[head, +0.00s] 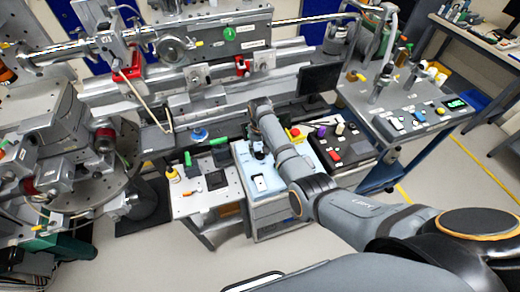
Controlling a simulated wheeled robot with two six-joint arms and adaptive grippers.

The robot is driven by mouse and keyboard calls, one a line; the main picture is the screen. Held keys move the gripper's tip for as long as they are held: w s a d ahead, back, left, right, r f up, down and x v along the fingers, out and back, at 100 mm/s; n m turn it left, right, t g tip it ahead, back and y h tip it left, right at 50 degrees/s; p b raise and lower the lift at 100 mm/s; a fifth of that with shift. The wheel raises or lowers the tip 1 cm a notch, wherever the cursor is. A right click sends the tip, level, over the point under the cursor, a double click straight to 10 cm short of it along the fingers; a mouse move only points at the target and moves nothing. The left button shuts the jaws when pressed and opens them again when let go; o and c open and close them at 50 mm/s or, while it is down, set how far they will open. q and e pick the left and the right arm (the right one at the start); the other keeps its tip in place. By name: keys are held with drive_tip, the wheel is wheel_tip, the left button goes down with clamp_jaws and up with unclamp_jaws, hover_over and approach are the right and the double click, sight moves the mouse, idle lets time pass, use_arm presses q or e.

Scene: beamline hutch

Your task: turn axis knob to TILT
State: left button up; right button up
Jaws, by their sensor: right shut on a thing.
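A light blue control box (274,184) stands near the middle of the head view, with a white switch plate (260,183) on its front part. My right arm comes in from the lower right and reaches over this box. My right gripper (259,152) points down at the box's top, behind the switch plate. It is shut on what I take to be the axis knob, which the gripper and wrist hide. I cannot read the knob's pointer or the TILT mark. My left gripper is not in view.
A yellow and red emergency button (295,133) sits right beside my forearm. A black panel with colored knobs (340,145) is to the right. A small side table (190,203) with tools stands left of the box. Beamline rails and stages fill the back and left.

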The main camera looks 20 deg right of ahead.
drive_tip(key=n+p, duration=0.2)
drive_tip(key=shift+r+n, duration=0.2)
drive_tip(key=shift+n, duration=0.2)
drive_tip(key=n+p, duration=0.1)
drive_tip(key=n, duration=0.2)
drive_tip(key=shift+n+p, duration=0.3)
drive_tip(key=shift+p, duration=0.1)
drive_tip(key=n+p, duration=0.1)
drive_tip(key=n, duration=0.3)
drive_tip(key=shift+f+n, duration=0.1)
drive_tip(key=shift+n, duration=0.2)
drive_tip(key=shift+a+n+p, duration=0.1)
drive_tip(key=shift+n+p, duration=0.6)
drive_tip(key=shift+n, duration=1.3)
drive_tip(key=o, duration=1.1)
drive_tip(key=shift+f, duration=0.1)
drive_tip(key=shift+o, duration=0.2)
